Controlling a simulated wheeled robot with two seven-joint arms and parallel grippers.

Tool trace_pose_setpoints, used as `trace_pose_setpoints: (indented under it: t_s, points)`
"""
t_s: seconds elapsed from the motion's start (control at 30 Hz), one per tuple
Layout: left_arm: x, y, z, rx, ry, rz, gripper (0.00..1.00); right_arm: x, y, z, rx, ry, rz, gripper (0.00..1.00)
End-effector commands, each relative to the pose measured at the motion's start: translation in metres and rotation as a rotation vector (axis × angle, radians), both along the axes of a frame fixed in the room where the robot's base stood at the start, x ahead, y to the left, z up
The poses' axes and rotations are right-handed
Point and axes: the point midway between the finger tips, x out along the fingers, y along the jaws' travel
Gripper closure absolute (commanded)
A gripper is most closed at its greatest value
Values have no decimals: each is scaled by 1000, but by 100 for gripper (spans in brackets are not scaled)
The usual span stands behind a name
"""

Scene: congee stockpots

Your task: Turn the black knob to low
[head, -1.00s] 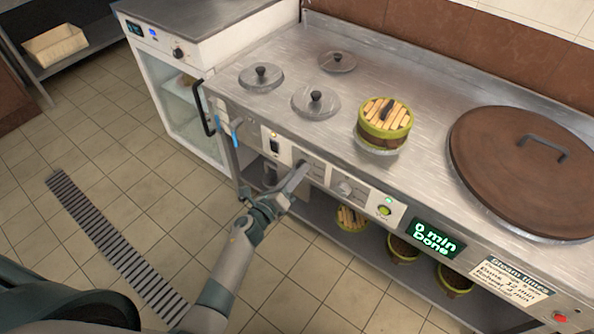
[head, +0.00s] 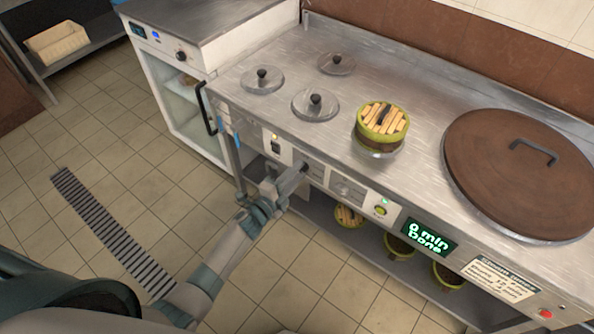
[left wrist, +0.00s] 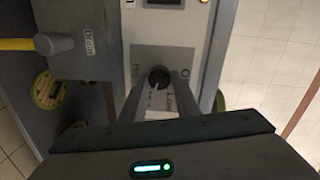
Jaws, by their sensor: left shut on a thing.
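A pale mark on the knob points down and a little left there. My left gripper (left wrist: 160,84) has its two fingers on either side of the knob and is shut on it. In the head view my left gripper (head: 299,172) reaches the panel from below left and mostly hides the knob. My right gripper is not in view.
A second knob (head: 343,188) and a green-lit button (head: 380,211) are right of it on the panel. The counter holds steel lids (head: 315,104), a bamboo steamer (head: 382,122) and a large brown lid (head: 518,172). A black handle (head: 206,110) juts out at the left corner.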

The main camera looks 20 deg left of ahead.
Motion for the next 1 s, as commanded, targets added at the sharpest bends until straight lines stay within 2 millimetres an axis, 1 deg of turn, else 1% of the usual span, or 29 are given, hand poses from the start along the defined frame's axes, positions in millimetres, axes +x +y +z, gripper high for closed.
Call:
trace_pose_setpoints:
  t_s: [0.03, 0.47, 0.7, 1.0]
  points:
    - [0, 2, 1, -38, 17, 1, 94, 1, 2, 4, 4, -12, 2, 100]
    - [1, 3, 0, -421, 155, 2, 94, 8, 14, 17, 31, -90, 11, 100]
    - [1, 3, 0, -625, 230, 2, 94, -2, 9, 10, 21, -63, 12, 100]
    - [1, 4, -1, -801, 293, 3, 94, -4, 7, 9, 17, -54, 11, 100]
